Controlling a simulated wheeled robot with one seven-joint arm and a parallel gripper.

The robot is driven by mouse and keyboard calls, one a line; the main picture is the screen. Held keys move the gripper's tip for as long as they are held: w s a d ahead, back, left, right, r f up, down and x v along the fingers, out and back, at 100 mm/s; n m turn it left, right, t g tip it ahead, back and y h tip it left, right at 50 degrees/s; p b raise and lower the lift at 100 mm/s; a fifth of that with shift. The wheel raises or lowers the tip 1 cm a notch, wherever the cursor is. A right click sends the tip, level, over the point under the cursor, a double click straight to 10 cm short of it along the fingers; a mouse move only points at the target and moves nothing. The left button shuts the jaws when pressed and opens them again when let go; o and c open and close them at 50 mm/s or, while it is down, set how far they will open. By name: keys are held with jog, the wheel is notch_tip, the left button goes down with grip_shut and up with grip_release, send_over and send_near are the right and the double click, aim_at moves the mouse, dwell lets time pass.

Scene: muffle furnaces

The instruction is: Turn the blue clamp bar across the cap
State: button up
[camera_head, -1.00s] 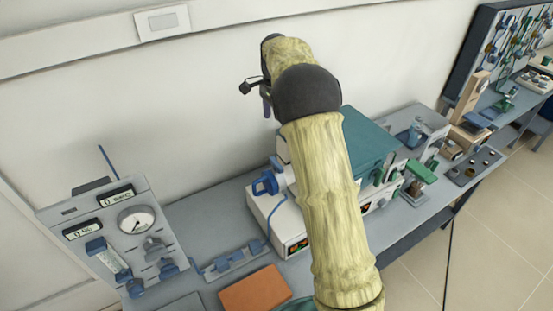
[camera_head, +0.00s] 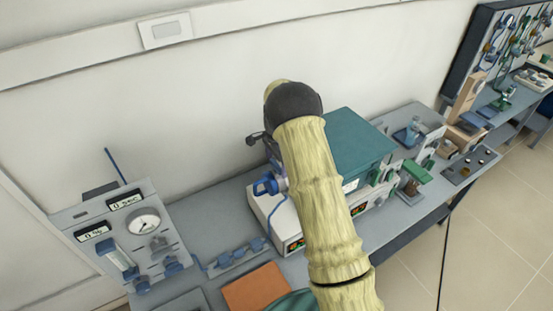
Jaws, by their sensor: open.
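The blue clamp bar (camera_head: 266,184) shows at the left end of the white furnace (camera_head: 262,212), where a blue tube also hangs down. The cap at that end is mostly hidden behind the clamp parts and my arm. My gripper (camera_head: 270,152) points down just above the blue clamp parts, beside the furnace's left end. Only a dark piece and a bit of a finger show past my arm. It is open and seems to hold nothing. Whether it touches the bar cannot be told.
A gauge panel (camera_head: 120,225) stands at the left of the bench. A blue-grey rack (camera_head: 238,256) and an orange mat (camera_head: 255,287) lie in front. A teal-topped furnace (camera_head: 352,140) stands right behind my arm. A green-handled press (camera_head: 412,175) is further right.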

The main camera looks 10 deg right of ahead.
jog(key=shift+f, duration=0.2)
jog(key=c, duration=1)
